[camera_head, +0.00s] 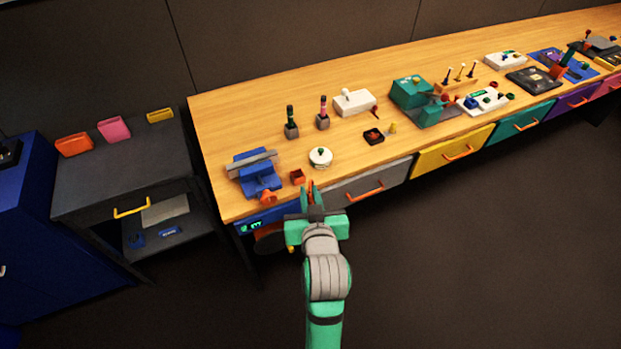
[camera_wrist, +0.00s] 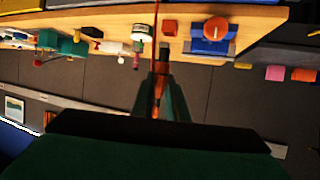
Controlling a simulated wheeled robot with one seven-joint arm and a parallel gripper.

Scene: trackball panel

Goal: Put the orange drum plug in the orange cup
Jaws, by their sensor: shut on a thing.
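My gripper (camera_head: 312,192) is at the front edge of the bench, with its fingers pointing toward the bench. It is shut on a narrow orange piece, which appears to be the orange drum plug (camera_wrist: 159,86); the fingers hide most of it. A small square orange box, which looks like the orange cup (camera_head: 297,177), stands on the bench just left of and beyond my fingertips. In the wrist view the orange cup (camera_wrist: 170,27) is above and slightly right of the fingers, apart from them.
A blue device (camera_head: 256,174) with a round orange part (camera_head: 266,197) stands left of the cup. A white round pot (camera_head: 320,157) stands behind it. Coloured drawers, including a grey one (camera_head: 368,183), line the bench front. Orange, pink and yellow trays lie on the dark cabinet (camera_head: 100,185).

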